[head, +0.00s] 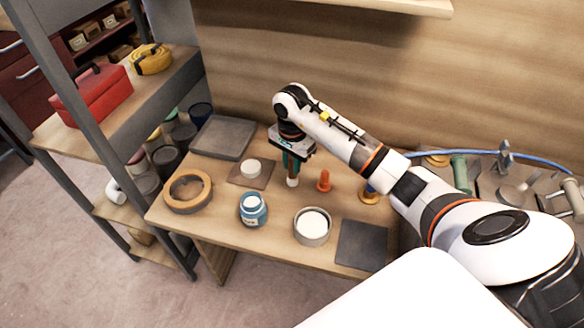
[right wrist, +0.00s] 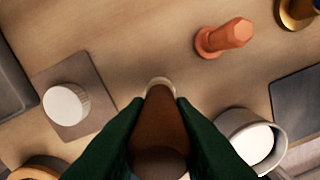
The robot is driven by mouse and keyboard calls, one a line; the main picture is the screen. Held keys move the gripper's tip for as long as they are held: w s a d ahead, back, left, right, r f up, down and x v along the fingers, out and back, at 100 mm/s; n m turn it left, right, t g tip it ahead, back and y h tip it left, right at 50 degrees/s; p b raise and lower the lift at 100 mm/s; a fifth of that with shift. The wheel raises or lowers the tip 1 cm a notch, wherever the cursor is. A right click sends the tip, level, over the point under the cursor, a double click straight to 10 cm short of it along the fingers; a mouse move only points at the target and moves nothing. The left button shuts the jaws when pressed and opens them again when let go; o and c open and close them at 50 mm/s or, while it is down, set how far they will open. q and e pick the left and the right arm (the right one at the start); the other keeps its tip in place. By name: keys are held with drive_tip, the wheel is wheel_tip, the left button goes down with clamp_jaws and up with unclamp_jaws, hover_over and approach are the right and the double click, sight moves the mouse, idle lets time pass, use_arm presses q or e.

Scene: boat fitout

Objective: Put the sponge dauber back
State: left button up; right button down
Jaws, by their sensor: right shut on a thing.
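My right gripper (head: 291,166) is shut on the sponge dauber (right wrist: 160,125), which has a brown handle and a pale end. The dauber points down over the wooden workbench; its pale end also shows in the head view (head: 292,182). I cannot tell whether that end touches the bench. In the right wrist view, the green fingers (right wrist: 160,135) press on both sides of the handle. My left gripper is not in view.
Around the dauber are an orange peg (head: 324,181), a white round piece on a brown mat (head: 238,180), a blue jar (head: 253,211) and a round tin with white contents (head: 298,232). A dark square pad (head: 362,245), tan ring (head: 170,202) and grey tray (head: 223,138) lie farther out.

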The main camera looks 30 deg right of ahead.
wheel_tip(320, 180, down, 2)
drive_tip(key=shift+f, duration=0.15)
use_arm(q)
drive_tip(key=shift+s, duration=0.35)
use_arm(e)
drive_tip(key=shift+f, duration=0.2)
drive_tip(key=c, duration=1.3)
unclamp_jaws()
drive_tip(key=shift+r, duration=0.1)
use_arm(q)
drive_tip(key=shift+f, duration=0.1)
use_arm(e)
drive_tip(key=shift+o, duration=0.2)
drive_tip(key=shift+r, duration=0.25)
use_arm(q)
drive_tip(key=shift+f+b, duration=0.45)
drive_tip(key=shift+b, duration=0.15)
use_arm(e)
wheel_tip(320, 180, up, 12)
drive_tip(key=shift+f, duration=0.1)
